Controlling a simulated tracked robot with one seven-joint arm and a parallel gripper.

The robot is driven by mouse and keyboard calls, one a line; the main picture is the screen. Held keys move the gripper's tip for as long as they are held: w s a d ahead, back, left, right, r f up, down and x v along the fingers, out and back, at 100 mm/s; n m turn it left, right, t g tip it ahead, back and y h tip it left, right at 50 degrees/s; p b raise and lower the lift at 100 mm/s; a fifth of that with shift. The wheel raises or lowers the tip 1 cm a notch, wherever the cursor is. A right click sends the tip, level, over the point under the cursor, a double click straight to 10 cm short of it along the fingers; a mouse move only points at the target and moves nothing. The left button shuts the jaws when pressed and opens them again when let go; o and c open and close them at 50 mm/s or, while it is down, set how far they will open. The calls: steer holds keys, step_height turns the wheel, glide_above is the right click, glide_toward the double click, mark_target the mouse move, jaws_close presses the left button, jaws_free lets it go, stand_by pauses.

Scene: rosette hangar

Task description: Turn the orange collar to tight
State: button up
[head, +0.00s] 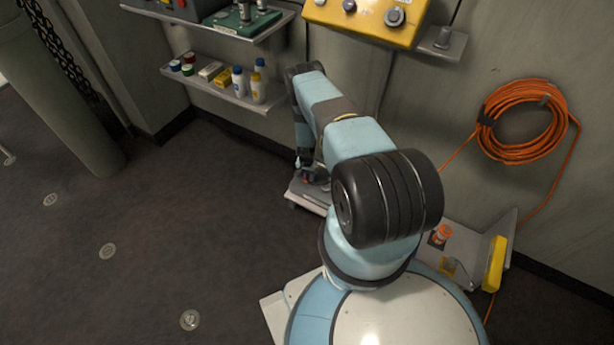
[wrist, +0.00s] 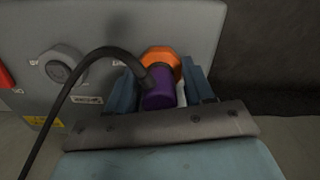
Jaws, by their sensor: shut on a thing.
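In the wrist view an orange collar (wrist: 161,61) with flat-sided edges sits against the face of a grey panel (wrist: 190,20). A purple plug (wrist: 159,90) with a black cable stands in front of the collar and hides its lower part. My gripper (wrist: 167,82) has one blue-grey finger on each side of the collar and plug. It is shut on the collar, as far as the view shows; the contact itself is partly hidden. In the head view my arm hides most of this spot, and the collar cannot be made out there.
On the panel, a round grey knob (wrist: 64,66) and a red part (wrist: 5,77) lie left of the collar. The black cable (wrist: 62,115) loops across the left side. In the head view, a shelf of bottles (head: 225,92) and an orange hose coil (head: 522,122) hang on the wall. Floor at left is clear.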

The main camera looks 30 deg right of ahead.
steer(key=m, duration=0.4)
steer(key=shift+a, duration=0.1)
steer(key=shift+m, duration=0.3)
steer(key=shift+w+a, duration=0.1)
steer(key=o, duration=1)
steer(key=shift+o, duration=0.2)
step_height(320, 180, up, 14)
steer(key=shift+f, duration=0.15)
stand_by(0.6)
